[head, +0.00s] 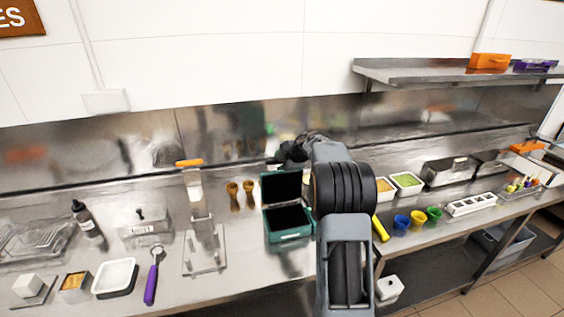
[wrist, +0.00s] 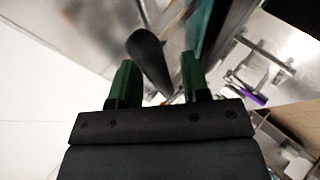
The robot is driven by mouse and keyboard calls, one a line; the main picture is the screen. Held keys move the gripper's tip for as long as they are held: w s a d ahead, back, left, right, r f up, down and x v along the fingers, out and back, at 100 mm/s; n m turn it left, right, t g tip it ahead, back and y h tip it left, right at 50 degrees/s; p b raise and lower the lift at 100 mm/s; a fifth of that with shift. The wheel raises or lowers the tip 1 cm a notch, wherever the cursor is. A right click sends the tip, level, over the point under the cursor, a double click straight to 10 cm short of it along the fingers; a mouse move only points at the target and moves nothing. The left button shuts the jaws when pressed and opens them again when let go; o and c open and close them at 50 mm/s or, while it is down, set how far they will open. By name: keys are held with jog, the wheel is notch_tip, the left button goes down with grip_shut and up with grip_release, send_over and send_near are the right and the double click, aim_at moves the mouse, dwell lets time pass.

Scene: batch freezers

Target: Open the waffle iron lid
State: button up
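The waffle iron (head: 290,238) is a dark green box with a black inside, standing on the steel counter at the middle of the head view. Its lid (head: 281,186) stands raised at the back, with the inner face towards me. My gripper (head: 290,153) is just behind and above the lid's top edge, partly hidden by my arm. In the wrist view, the two green fingers of my gripper (wrist: 158,66) are spread apart. A black handle-like piece (wrist: 150,58) shows between and beyond them, beside a green edge (wrist: 203,30). I cannot tell whether the fingers touch it.
Left of the iron are a steel stand (head: 204,250), two wooden scoops (head: 240,194) and a purple-handled tool (head: 152,280). Right of my arm are coloured cups (head: 402,223) and food pans (head: 407,183). A steel shelf (head: 440,73) hangs at upper right.

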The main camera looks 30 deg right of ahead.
jog(key=shift+d, duration=0.1)
jog(key=b+v, duration=0.2)
jog(key=v, duration=1.1)
jog(key=shift+s+r, duration=0.25)
jog(key=shift+s, duration=0.05)
jog(key=shift+w+d, duration=0.1)
jog(key=shift+d, duration=0.05)
